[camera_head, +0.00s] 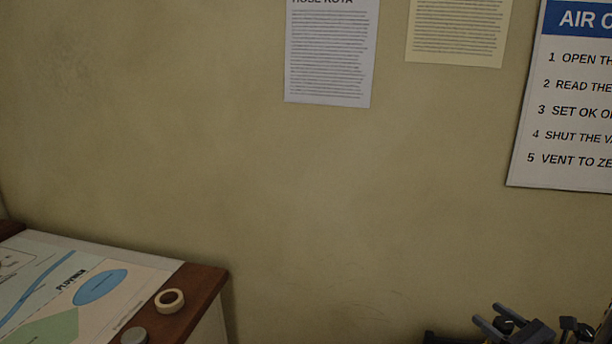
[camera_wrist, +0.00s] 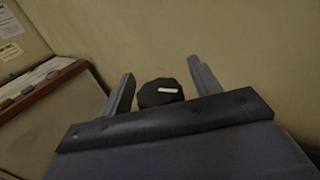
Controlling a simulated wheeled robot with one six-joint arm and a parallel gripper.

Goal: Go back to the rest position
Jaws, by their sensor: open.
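My gripper (camera_head: 487,314) shows at the lower right of the head view, its two grey fingers apart. In the wrist view my gripper (camera_wrist: 160,68) has its fingers spread wide. A dark rounded piece with a white mark (camera_wrist: 160,94) shows between the finger bases; I cannot tell whether it is part of my gripper. The fingers touch nothing that I can make out. Most of my arm is outside the head view or cut off by its edge.
A wooden-edged table (camera_head: 207,292) with a map (camera_head: 62,284), a tape roll (camera_head: 170,300) and a grey round item (camera_head: 134,336) stands lower left. Papers (camera_head: 330,55) and a numbered sign (camera_head: 565,115) hang on the wall. The space before the middle wall is clear.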

